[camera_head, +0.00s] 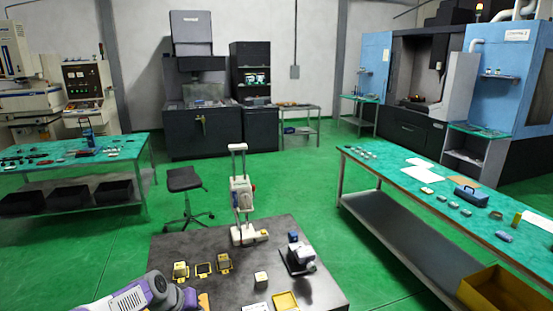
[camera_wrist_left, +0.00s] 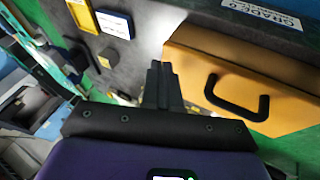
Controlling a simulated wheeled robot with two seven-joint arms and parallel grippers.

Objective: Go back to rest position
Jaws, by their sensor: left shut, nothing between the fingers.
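My left arm (camera_head: 150,296) comes in at the bottom left of the head view, purple and white, over the near left corner of the dark table. In the left wrist view my left gripper (camera_wrist_left: 160,70) has its two dark fingers together, with nothing between them. An orange case (camera_wrist_left: 255,75) with a black handle (camera_wrist_left: 236,100) lies just right of the fingers; they look apart from it, though the distance is hard to judge. My right gripper is in neither view.
The dark table (camera_head: 205,240) carries small yellow-framed blocks (camera_head: 181,270), a white-and-grey upright device (camera_head: 242,200), a white-and-dark device (camera_head: 299,257) and a yellow tray (camera_head: 286,301). A stool (camera_head: 185,180) stands behind it. Green-topped benches stand left (camera_head: 120,148) and right (camera_head: 380,165). Green floor lies between.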

